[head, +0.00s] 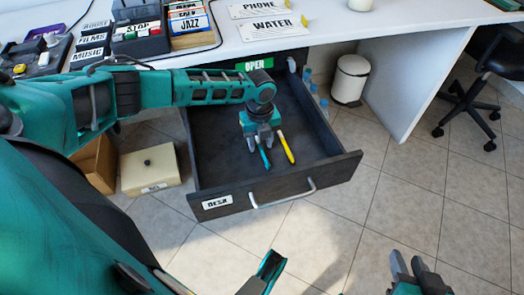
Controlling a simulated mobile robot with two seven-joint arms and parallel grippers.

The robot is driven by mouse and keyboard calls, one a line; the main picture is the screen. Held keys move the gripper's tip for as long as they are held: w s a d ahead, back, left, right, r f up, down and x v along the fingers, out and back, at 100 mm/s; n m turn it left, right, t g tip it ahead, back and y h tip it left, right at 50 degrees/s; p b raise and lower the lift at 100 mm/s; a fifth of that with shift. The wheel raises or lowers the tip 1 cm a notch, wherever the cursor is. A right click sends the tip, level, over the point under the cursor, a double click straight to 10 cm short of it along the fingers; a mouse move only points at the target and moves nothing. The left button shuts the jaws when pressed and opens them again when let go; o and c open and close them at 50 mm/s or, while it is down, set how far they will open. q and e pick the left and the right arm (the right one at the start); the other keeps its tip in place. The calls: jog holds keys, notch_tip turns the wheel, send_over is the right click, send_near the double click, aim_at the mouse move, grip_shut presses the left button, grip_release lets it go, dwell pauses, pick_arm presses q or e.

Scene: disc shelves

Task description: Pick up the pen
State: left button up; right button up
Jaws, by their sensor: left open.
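A slim blue-teal pen-like stick (265,158) and a yellow pen-like stick (286,148) lie side by side in the open dark drawer (212,165). My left gripper (260,145) is open over the drawer, its jaws at the upper end of the blue stick. The yellow stick is just to its right. The jaws and wrist partly cover the upper ends, and I cannot tell whether they touch the blue stick. My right gripper (408,265) is at the bottom right, its fingers apart and empty, away from the drawer.
The drawer has a front handle (283,194) and a "DESK" label. A white desk (235,45) with cassettes and labels is above it. A cream box (150,170) stands left of the drawer, a white bin (350,80) to the right. The tiled floor in front is clear.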

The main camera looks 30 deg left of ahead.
pick_arm(q)
jog(key=shift+f, duration=0.1)
jog(key=shift+c, duration=0.3)
grip_shut()
